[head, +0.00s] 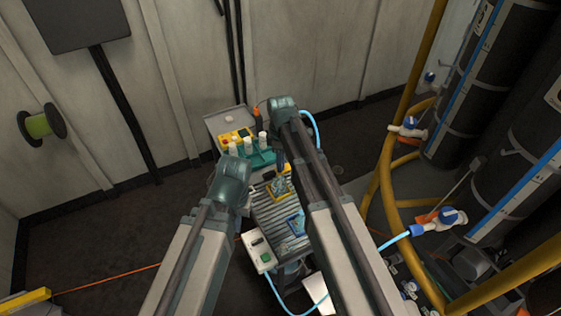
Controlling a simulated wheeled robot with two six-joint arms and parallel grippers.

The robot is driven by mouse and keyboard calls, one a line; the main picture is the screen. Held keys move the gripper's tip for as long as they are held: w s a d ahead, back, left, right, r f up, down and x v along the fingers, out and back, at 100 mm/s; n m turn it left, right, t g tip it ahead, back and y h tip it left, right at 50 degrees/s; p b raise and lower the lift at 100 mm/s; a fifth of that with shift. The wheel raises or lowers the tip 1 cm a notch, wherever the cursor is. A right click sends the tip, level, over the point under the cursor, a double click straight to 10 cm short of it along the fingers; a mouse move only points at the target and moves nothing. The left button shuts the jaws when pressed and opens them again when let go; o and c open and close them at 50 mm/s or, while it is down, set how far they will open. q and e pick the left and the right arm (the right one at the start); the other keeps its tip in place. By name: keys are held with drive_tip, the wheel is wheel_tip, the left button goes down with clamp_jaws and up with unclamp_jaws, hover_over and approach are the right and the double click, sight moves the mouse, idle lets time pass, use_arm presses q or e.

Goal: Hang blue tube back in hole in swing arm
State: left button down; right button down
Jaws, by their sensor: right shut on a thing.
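The light blue tube (317,134) arches up beside my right wrist, passes behind the arm and shows again at the right, running to a white and blue fitting (445,219). My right gripper (281,160) points down below its wrist over the bench. It is shut on what looks like the blue tube, though the grip itself is mostly hidden. My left gripper (238,205) is at the left edge of the bench, mostly hidden by its own wrist, so its fingers cannot be made out. I cannot pick out the swing arm or its hole.
A slatted bench (265,212) holds yellow-edged and blue pieces. A teal rack (258,157) with white-capped bottles stands behind it, and a white box (258,250) at its left. Yellow pipes (383,190) and dark cylinders (465,90) crowd the right. The floor at left is mostly clear.

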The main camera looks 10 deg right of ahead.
drive_tip(key=shift+f, duration=0.15)
drive_tip(key=shift+f+b, duration=0.2)
drive_tip(key=shift+b, duration=0.1)
idle(0.3)
unclamp_jaws()
idle(0.4)
drive_tip(key=shift+r, duration=0.1)
drive_tip(key=shift+r+p, duration=3)
drive_tip(key=shift+p, duration=0.1)
